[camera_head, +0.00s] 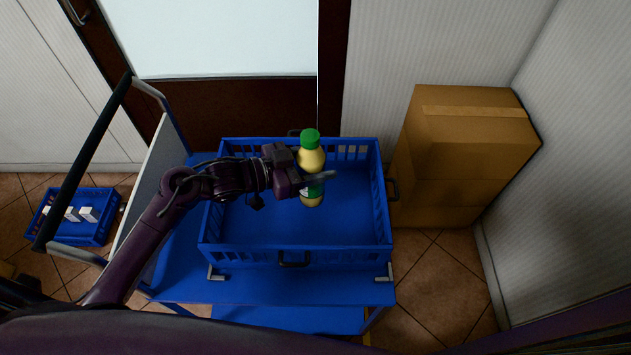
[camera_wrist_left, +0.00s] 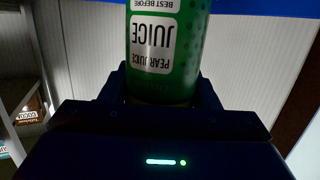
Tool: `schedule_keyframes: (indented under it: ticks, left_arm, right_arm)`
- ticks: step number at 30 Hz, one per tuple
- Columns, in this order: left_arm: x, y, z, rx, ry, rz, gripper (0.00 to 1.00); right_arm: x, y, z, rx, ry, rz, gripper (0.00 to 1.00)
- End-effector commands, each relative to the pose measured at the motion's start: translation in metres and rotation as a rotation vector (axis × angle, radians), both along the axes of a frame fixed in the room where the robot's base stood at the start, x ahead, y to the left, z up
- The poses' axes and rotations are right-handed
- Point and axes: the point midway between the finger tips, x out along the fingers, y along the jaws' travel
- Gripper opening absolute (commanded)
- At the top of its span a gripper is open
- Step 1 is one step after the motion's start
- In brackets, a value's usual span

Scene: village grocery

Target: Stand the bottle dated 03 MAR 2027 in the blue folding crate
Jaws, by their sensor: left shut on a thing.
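A juice bottle with a green cap and pale yellow body (camera_head: 311,160) is upright over the inside of the blue folding crate (camera_head: 320,257). My left gripper (camera_head: 314,181) is shut on the bottle around its middle. In the left wrist view the bottle (camera_wrist_left: 165,45) shows a green label reading "PEAR JUICE" and "BEST BEFORE", upside down; the date itself is out of view. I cannot tell whether the bottle's base touches the crate floor. The crate stands open and otherwise empty on a blue cart. My right gripper is not in view.
The blue cart (camera_head: 180,275) has a handle (camera_head: 85,155) at its left. Large cardboard boxes (camera_head: 465,160) stand right of the crate. A smaller blue crate (camera_head: 75,232) with white items is on the tiled floor at left. A door is behind.

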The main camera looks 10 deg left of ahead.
Motion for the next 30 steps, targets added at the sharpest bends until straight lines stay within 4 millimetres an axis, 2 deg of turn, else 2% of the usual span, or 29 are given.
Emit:
schedule_keyframes:
  ticks: [3, 10, 16, 30]
  left_arm:
    - [0.001, 0.000, -0.020, -0.004, -0.003, 0.003, 0.15]
    - [0.001, 0.000, -0.040, -0.003, -0.005, 0.003, 0.15]
    - [0.001, 0.000, -0.066, -0.003, -0.003, 0.002, 0.15]
    - [0.001, 0.000, -0.076, -0.002, -0.006, 0.001, 0.15]
  right_arm:
    - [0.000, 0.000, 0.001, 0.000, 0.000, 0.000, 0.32]
    - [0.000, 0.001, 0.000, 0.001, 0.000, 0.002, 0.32]
    - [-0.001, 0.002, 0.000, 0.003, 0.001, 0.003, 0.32]
    - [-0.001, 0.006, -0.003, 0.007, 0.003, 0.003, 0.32]
